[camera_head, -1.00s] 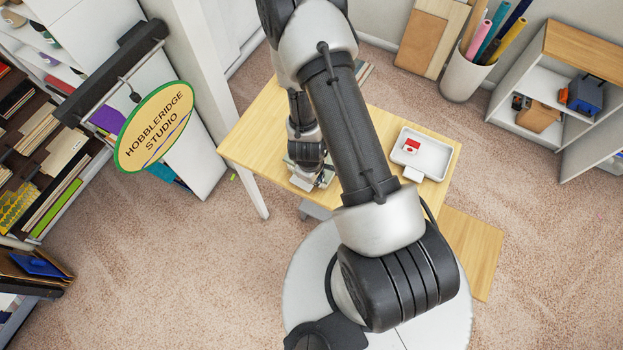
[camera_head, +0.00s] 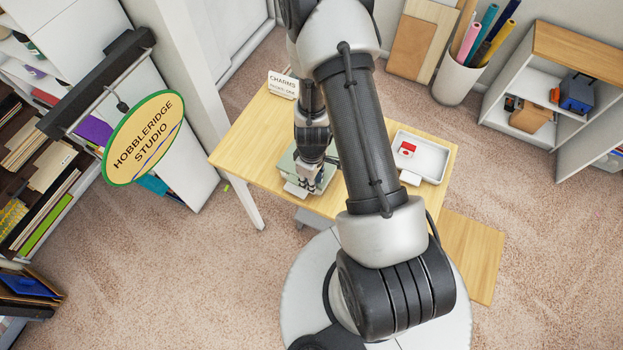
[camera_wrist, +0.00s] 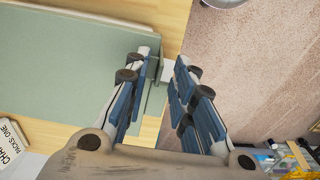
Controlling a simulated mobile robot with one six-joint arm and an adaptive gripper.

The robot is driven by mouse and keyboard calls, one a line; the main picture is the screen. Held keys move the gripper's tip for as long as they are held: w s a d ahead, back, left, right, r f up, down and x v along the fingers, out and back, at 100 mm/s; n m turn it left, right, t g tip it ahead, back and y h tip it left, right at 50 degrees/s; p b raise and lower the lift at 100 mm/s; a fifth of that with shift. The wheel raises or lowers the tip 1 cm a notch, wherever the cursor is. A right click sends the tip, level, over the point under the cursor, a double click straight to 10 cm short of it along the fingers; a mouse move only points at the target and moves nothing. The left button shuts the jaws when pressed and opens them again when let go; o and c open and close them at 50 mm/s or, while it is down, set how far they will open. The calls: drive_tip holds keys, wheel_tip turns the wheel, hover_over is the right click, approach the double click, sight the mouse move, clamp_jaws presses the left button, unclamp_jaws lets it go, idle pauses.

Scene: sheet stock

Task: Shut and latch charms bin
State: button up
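The charms bin is a pale green box (camera_head: 288,163) on the wooden table, partly hidden by my arm. In the wrist view its flat green top (camera_wrist: 70,75) fills the left side. I cannot tell whether its lid is fully down or latched. My gripper (camera_head: 306,184) is at the bin's front side. In the wrist view my gripper (camera_wrist: 163,60) is open, with a clear gap between its fingers. The left finger overlaps the bin's edge; the right finger is over the floor. A small grey tab (camera_wrist: 158,70) shows at the bin's edge beside the left fingertip.
A white sign (camera_head: 283,85) reading CHARMS stands at the table's back left. A white tray (camera_head: 436,160) holding a red and white item (camera_head: 407,149) is at the right. The wooden table (camera_head: 245,150) is bare at the left. A hanging oval sign (camera_head: 144,137) is further left.

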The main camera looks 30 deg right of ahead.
drive_tip(key=shift+w+r, duration=0.1)
drive_tip(key=shift+r, duration=0.45)
wheel_tip(320, 180, up, 11)
idle(0.7)
drive_tip(key=s+a+r+m+t+b, duration=0.35)
drive_tip(key=r+b, duration=0.55)
drive_tip(key=b, duration=0.3)
drive_tip(key=s+a+m+t+b, duration=0.1)
drive_tip(key=s+a+m+b, duration=0.2)
drive_tip(key=s+b, duration=0.4)
drive_tip(key=s, duration=0.2)
drive_tip(key=shift+s+a+r, duration=0.15)
drive_tip(key=shift+s+r, duration=0.25)
